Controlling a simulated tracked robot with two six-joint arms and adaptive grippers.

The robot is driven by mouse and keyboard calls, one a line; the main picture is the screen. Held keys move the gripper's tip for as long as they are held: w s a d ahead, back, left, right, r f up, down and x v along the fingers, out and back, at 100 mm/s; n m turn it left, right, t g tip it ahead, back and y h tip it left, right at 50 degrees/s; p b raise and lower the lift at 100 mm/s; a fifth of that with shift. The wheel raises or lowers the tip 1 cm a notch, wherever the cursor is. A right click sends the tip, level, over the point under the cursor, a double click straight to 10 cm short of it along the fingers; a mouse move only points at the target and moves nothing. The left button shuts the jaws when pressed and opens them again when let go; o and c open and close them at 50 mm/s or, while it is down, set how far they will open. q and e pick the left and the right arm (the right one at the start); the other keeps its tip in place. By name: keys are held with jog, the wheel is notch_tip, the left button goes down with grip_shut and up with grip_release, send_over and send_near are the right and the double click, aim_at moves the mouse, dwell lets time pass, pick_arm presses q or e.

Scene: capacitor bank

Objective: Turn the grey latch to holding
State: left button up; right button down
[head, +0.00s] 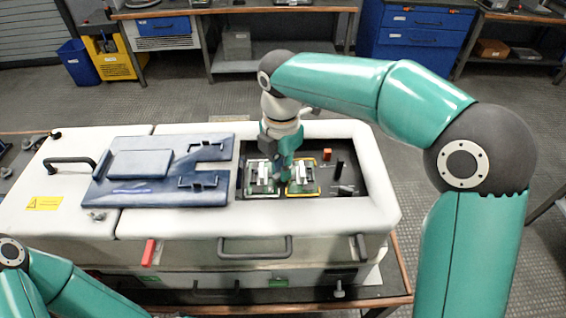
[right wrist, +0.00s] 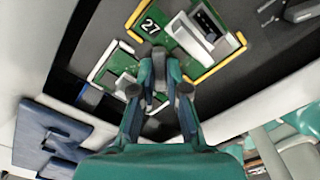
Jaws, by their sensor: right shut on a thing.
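My right gripper (head: 284,167) reaches down into the open dark bay of the white case, between two green circuit boards. In the right wrist view its fingers (right wrist: 159,75) are shut on a small grey piece (right wrist: 158,60), which looks like the grey latch. The fingers hide most of it, so its angle cannot be told. The yellow-edged board (head: 302,188), marked 27, also shows in the right wrist view (right wrist: 150,27). The white-edged board (head: 261,186) sits to its left. My left arm shows at lower left, with its gripper out of view.
A blue cover (head: 160,192) lies on the white case (head: 200,220) left of the bay. An orange block (head: 327,154) and a black upright part (head: 340,169) stand in the bay's right side. A red lever (head: 149,252) and a dark handle (head: 254,252) are on the front.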

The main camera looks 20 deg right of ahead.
jog(key=m+p, duration=0.1)
jog(key=m, duration=0.3)
jog(key=shift+m, duration=2.2)
jog(key=c, duration=1.2)
grip_release()
jog(key=shift+r, duration=0.1)
notch_tip(320, 180, up, 12)
jog(key=shift+f, duration=0.15)
